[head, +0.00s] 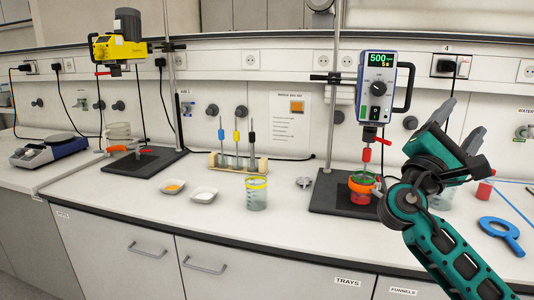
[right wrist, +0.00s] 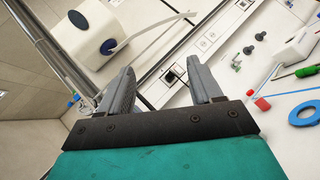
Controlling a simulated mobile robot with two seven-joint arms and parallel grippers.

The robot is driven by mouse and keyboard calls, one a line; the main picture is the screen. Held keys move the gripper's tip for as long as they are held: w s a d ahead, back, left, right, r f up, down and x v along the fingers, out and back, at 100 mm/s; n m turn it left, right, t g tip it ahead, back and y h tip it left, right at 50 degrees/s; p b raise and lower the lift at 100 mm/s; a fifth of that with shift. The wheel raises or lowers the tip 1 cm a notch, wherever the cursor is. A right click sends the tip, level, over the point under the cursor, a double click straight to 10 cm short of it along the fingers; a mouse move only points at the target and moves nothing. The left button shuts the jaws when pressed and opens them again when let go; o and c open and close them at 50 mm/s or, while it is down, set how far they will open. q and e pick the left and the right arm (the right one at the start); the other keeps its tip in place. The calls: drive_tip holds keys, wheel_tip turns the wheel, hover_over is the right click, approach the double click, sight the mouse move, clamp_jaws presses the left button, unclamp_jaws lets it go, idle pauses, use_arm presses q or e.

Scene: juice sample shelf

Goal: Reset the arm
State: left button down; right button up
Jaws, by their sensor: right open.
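My right arm is green and black and comes in from the lower right of the head view. My right gripper (head: 463,118) is raised above the right part of the bench, in front of the back wall. Its two grey fingers are apart with nothing between them, as the right wrist view (right wrist: 159,78) also shows. The gripper points up and away from the bench top. My left arm and gripper are not in view.
The blue stirrer (head: 377,88) stands just left of my right gripper, above a red beaker (head: 361,194). A blue ring tool (head: 502,235) lies at right. A yellow-rimmed beaker (head: 256,195), white dishes (head: 203,195) and a pipette rack (head: 238,163) stand further left. The front bench strip is clear.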

drive_tip(key=s+d+r+h, duration=0.2)
drive_tip(key=d, duration=0.3)
drive_tip(key=w+a+f+n+t+y, duration=0.1)
drive_tip(key=w+f+n+y, duration=0.1)
drive_tip(key=f+y, duration=0.5)
drive_tip(key=w+a+f+n+t+y, duration=0.1)
drive_tip(key=w+f+n+t+y, duration=0.15)
drive_tip(key=f, duration=0.95)
drive_tip(key=s+a+f+m+g+y, duration=0.1)
drive_tip(key=s+f+y, duration=0.25)
drive_tip(key=f, duration=0.45)
drive_tip(key=s+a+f+m+g+y, duration=0.15)
drive_tip(key=f+y, duration=0.25)
drive_tip(key=f, duration=0.5)
drive_tip(key=s+a+f+m+g+y, duration=0.25)
drive_tip(key=s+f+m+y, duration=0.2)
drive_tip(key=s+f, duration=0.5)
drive_tip(key=s+a+f+m+g+y, duration=0.25)
drive_tip(key=s+f+m, duration=0.35)
drive_tip(key=s, duration=0.6)
drive_tip(key=a+m+t, duration=0.1)
drive_tip(key=a+m, duration=0.3)
drive_tip(key=a, duration=0.7)
drive_tip(key=shift+w+f, duration=0.35)
drive_tip(key=shift+f, duration=0.05)
